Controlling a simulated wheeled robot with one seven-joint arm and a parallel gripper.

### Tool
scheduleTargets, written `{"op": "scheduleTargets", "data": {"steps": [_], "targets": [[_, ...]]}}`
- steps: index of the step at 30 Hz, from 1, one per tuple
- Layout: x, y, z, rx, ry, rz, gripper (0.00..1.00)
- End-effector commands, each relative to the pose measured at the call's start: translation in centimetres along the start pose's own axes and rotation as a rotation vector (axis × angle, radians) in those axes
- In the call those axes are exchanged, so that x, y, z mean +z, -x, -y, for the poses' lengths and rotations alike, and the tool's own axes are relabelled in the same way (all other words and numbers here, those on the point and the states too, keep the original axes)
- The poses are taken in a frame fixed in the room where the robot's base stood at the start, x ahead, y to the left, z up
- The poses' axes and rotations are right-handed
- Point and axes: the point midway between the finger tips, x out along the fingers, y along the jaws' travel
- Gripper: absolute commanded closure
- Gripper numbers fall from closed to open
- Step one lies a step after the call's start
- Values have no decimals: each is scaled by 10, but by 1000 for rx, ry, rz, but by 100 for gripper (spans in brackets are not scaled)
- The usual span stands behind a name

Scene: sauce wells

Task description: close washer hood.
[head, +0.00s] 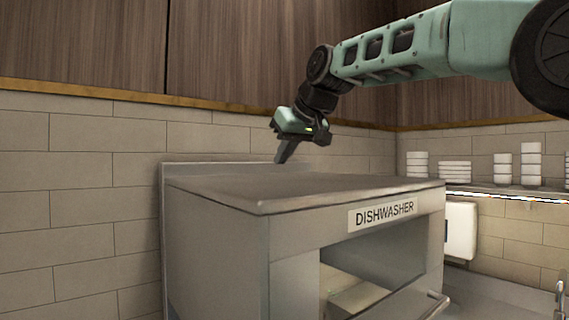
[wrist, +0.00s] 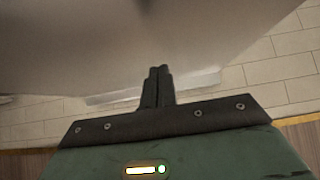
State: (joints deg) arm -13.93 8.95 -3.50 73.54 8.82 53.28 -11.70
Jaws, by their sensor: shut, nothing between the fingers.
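The dishwasher (head: 300,195) is a grey metal box with a "DISHWASHER" label (head: 384,214) on its upper front. Below the label its front stands open onto a hollow inside, and a bar handle (head: 434,306) shows low at the front right. My gripper (head: 281,158) is shut and empty, pointing down above the rear part of the flat top. In the wrist view my shut fingers (wrist: 159,72) show against the grey top surface. Whether the fingertips touch the top I cannot tell. The lower part of the dishwasher is cut off by the picture edge.
A tiled wall (head: 80,170) stands close behind and left of the dishwasher. A shelf (head: 500,190) with several stacks of white dishes (head: 455,171) is at the right. A white box (head: 462,230) hangs on the wall below it. The space above the top is otherwise clear.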

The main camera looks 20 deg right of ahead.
Motion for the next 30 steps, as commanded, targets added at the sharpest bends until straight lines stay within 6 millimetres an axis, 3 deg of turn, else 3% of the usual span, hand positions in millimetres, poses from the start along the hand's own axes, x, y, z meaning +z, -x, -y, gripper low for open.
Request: {"op": "scheduleTargets", "data": {"steps": [7,24,30], "targets": [[20,-17,0,-1,-1,1,100],[27,-24,0,0,-1,-1,100],[43,-40,0,0,-1,1,100]]}}
